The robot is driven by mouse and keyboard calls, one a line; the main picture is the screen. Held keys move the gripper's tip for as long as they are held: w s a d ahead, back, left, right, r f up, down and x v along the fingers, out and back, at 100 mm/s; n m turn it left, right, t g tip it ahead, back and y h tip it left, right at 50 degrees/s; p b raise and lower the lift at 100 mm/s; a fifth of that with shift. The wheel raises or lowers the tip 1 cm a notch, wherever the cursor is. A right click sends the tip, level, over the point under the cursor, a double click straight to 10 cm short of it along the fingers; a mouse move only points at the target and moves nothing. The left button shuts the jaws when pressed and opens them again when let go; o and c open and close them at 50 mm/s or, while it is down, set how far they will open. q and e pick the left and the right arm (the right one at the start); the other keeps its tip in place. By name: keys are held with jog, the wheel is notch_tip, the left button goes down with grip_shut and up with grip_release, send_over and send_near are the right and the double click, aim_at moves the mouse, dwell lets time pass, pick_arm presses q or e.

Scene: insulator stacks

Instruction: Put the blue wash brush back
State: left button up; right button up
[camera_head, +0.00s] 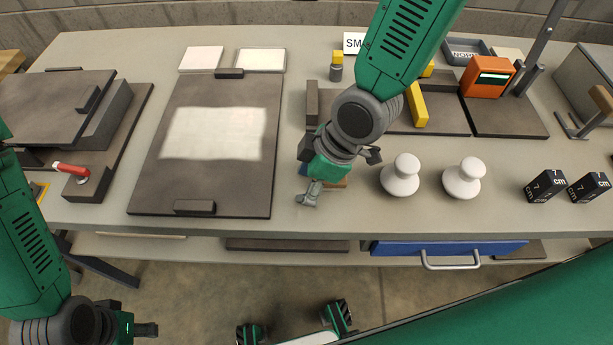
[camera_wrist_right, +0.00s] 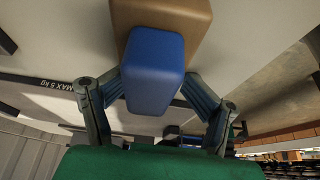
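The wash brush (camera_wrist_right: 152,70) has a blue block-shaped part and a brown part beyond it, and it fills the middle of the right wrist view. In the head view a brown piece of the brush (camera_head: 336,183) shows under my right gripper (camera_head: 341,176), near the table's front edge; the gripper hides most of it. My right gripper's fingers are spread wide, one on each side of the blue part, with no clear grip visible. My left gripper (camera_head: 128,318) is low at the bottom left, in front of the table and away from the brush; its fingers are partly seen.
Two white insulators (camera_head: 400,178) stand right of my right gripper, with black cubes (camera_head: 546,186) further right. A dark board (camera_head: 163,191) with a pale sheet lies to the left. An orange meter (camera_head: 487,77) stands behind. A blue drawer (camera_head: 398,248) is below the tabletop.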

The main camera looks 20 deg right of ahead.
jog(key=shift+d, duration=0.7)
jog(key=shift+r, duration=0.15)
jog(key=v, duration=0.4)
jog(key=p+v, duration=0.1)
jog(key=v, duration=0.2)
jog(key=p+v, duration=0.1)
jog(key=v, duration=0.3)
jog(key=shift+a+r, duration=0.15)
jog(key=shift+r, duration=0.3)
jog(key=shift+s+d+r, duration=0.1)
jog(key=shift+d+r, duration=0.25)
jog(key=shift+r, duration=0.05)
pick_arm(q)
jog(key=shift+d+r, duration=0.3)
jog(key=shift+r, duration=0.3)
jog(key=shift+d+r, duration=0.25)
jog(key=shift+r, duration=0.35)
jog(key=shift+a, duration=0.2)
pick_arm(e)
jog(key=shift+a, duration=0.25)
